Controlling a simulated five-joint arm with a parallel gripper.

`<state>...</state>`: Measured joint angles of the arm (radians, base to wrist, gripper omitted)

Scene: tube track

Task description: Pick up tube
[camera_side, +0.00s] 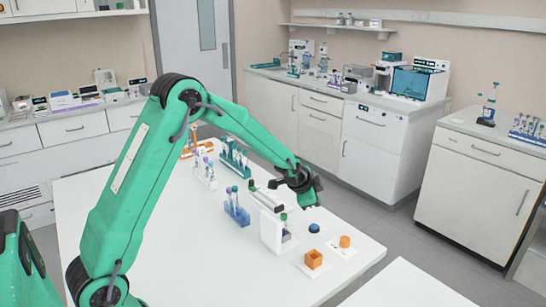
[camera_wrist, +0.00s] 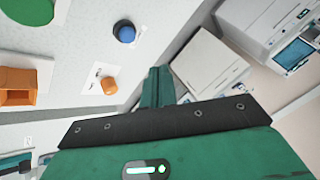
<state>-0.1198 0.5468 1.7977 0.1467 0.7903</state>
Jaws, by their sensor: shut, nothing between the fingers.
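Several capped tubes stand in a blue rack (camera_side: 237,212) on the white table in the side view. More tubes stand in a white rack (camera_side: 206,176) and in a teal rack (camera_side: 234,157) farther back.
An open orange box (camera_side: 314,259), an orange cylinder (camera_side: 345,241) and a blue round piece (camera_side: 314,228) sit near the table's right corner. The white table (camera_side: 180,265) is bare at the front left. Cabinets stand beyond a floor gap.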

